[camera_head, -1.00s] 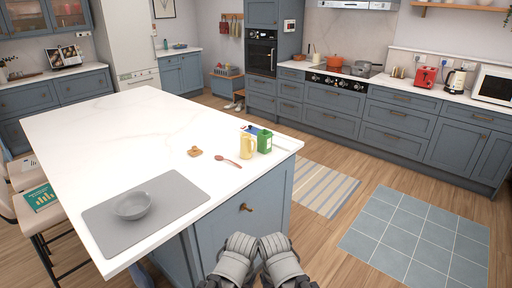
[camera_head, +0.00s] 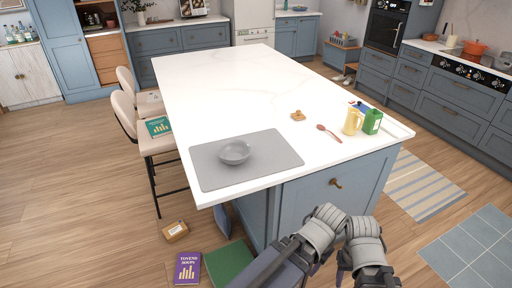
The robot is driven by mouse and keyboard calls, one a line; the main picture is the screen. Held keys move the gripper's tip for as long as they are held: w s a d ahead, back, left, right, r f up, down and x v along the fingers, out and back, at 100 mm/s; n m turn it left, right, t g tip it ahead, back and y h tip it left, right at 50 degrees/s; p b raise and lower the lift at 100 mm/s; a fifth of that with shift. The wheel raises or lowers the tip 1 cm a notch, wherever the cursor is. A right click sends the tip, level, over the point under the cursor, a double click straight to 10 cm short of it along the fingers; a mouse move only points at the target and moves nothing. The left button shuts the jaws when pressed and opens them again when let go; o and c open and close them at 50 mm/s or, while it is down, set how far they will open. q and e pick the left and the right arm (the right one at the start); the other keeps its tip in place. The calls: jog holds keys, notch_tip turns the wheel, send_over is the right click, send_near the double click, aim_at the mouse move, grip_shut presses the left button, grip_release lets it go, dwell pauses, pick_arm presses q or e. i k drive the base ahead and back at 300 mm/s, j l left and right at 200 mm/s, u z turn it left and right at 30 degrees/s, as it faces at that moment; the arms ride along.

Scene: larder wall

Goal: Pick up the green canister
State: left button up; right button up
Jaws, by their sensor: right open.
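The green canister (camera_head: 372,122) stands upright on the white island top, near its right corner. A pale yellow jug (camera_head: 351,122) stands just left of it. My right gripper (camera_head: 363,229) is at the bottom of the view, in front of the island and well short of the canister; it is open and empty. My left gripper (camera_head: 327,224) is beside it, seen from behind, and its fingers cannot be made out.
A red spoon (camera_head: 329,133), a small brown item (camera_head: 298,115) and a blue item behind the canister lie nearby. A grey mat (camera_head: 275,160) holds a grey bowl (camera_head: 234,152). Stools line the left side. Books and a small box (camera_head: 175,231) lie on the floor.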

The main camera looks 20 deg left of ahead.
aim_at(372, 120)
jog(key=i+l, duration=0.25)
jog(key=l, duration=0.15)
jog(key=i+l, duration=0.25)
jog(key=l, duration=0.15)
jog(key=i+l, duration=0.2)
jog(key=l, duration=0.25)
jog(key=i+l, duration=0.25)
jog(key=l, duration=0.15)
jog(key=u, duration=1.25)
